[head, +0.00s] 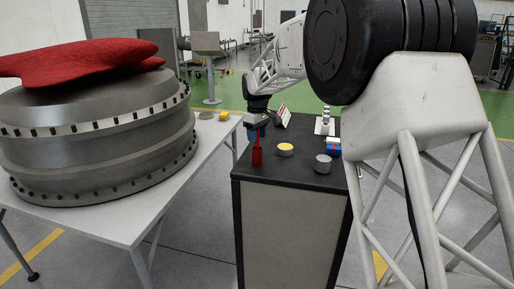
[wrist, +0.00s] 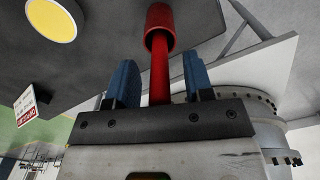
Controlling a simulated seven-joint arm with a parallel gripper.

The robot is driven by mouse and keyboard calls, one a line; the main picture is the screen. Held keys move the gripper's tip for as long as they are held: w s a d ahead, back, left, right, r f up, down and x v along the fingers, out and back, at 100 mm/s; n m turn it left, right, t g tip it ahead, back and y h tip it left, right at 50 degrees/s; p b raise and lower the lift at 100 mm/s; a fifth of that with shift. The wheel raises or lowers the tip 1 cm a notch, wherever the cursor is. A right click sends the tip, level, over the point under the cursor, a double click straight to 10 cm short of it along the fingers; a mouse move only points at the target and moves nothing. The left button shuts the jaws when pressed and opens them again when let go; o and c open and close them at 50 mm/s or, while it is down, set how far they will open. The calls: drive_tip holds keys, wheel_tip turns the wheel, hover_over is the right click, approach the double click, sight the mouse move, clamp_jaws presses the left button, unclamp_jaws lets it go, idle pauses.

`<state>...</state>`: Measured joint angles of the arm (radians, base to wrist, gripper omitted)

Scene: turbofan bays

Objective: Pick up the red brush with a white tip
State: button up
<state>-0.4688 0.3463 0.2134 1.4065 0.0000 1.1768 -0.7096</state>
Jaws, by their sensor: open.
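The red brush (head: 257,157) stands upright near the left edge of the dark-topped cabinet (head: 290,172). In the wrist view the brush (wrist: 159,30) shows a wide red end and a thinner red shaft running back between my fingers. I cannot make out its white tip. My gripper (head: 258,133) is at the upper part of the brush. In the wrist view my gripper (wrist: 160,78) has its two blue fingers apart, one on each side of the shaft, with a gap visible on both sides.
On the cabinet are a yellow-topped tin (head: 285,149), a grey metal can (head: 323,164), a blue, white and red item (head: 333,147) and a sign (head: 284,114). A white table (head: 130,229) with a large engine casing (head: 95,140) stands to the left.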

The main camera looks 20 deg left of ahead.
drive_tip(key=shift+f, duration=0.1)
idle(0.5)
clamp_jaws()
